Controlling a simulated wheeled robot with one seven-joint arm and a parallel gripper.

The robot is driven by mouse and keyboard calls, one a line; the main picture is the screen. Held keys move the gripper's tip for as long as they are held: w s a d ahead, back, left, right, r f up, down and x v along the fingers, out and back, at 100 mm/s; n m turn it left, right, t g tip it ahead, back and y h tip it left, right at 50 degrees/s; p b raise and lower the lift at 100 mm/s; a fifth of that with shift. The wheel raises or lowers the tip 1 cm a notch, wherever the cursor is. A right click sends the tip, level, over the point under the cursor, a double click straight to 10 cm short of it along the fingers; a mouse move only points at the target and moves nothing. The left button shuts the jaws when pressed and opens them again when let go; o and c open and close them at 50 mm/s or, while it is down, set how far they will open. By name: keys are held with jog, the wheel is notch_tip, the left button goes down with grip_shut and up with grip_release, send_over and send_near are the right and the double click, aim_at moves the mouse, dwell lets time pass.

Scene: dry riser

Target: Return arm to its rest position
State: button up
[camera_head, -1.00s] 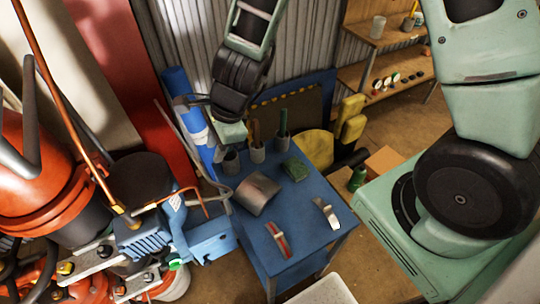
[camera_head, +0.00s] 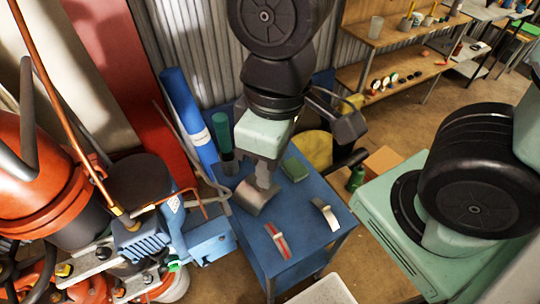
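My gripper (camera_head: 264,180) hangs over the blue table (camera_head: 290,238) below the pale green and black end of my arm. Its tip overlaps the grey curved metal piece (camera_head: 252,198) in the picture. I cannot tell whether they touch, or whether the fingers are open or shut. My arm comes down from the top middle of the view and hides part of the table's back.
On the table are a green block (camera_head: 295,168), a red-striped tool (camera_head: 277,240), a silver curved tool (camera_head: 326,214) and a dark cup (camera_head: 229,164). A blue compressor (camera_head: 150,230) stands left, shelves (camera_head: 400,67) back right. Floor between table and shelves is partly open.

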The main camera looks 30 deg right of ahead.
notch_tip(320, 180, down, 12)
jog(key=b, duration=1.1)
jog(key=shift+r+b, duration=0.2)
jog(key=shift+b, duration=0.1)
